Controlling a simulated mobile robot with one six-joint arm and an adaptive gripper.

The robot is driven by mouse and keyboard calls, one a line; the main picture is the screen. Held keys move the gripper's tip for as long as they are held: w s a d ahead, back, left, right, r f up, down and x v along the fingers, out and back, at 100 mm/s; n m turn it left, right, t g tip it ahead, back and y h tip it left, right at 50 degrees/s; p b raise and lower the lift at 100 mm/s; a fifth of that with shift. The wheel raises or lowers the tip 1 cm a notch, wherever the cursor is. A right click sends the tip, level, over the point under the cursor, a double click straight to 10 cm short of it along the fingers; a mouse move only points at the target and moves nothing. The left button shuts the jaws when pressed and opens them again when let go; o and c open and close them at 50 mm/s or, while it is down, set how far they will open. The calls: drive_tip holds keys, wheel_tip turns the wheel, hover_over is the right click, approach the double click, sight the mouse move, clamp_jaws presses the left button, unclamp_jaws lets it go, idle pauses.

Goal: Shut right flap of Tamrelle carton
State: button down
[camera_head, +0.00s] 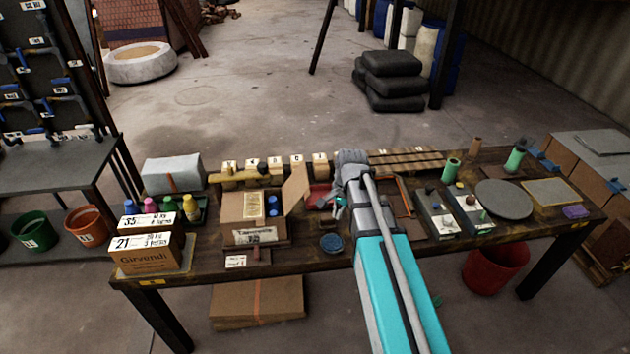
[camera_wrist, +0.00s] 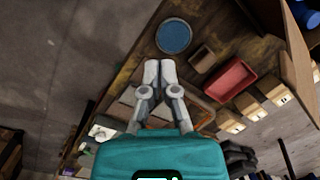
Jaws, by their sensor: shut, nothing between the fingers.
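An open brown carton (camera_head: 239,232) stands left of the table's middle; the print on its front is too small to read surely. Its right flap (camera_head: 296,187) stands up, tilted outward to the right.
A blue round dish (camera_head: 331,243) and a red tray (camera_head: 319,196) lie near my gripper; the wrist view shows the dish (camera_wrist: 174,36) and tray (camera_wrist: 231,79). Lettered wooden blocks (camera_head: 275,170) line the back.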

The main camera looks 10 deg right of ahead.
drive_tip(key=w+r+m+y+p, duration=0.1)
drive_tip(key=w+r+m+p, duration=0.5)
drive_tip(key=w+r+m, duration=0.2)
drive_tip(key=shift+w+d+r, duration=0.15)
drive_tip(key=shift+w+d, duration=0.2)
drive_tip(key=shift+w, duration=0.15)
drive_tip(key=b+x, duration=1)
drive_tip(key=shift+a+r+p, duration=0.6)
drive_tip(key=shift+a+p, duration=0.2)
drive_tip(key=shift+a, duration=0.1)
drive_tip(key=shift+a+r+p, duration=0.6)
drive_tip(key=shift+a+p, duration=0.2)
drive_tip(key=shift+a, duration=0.15)
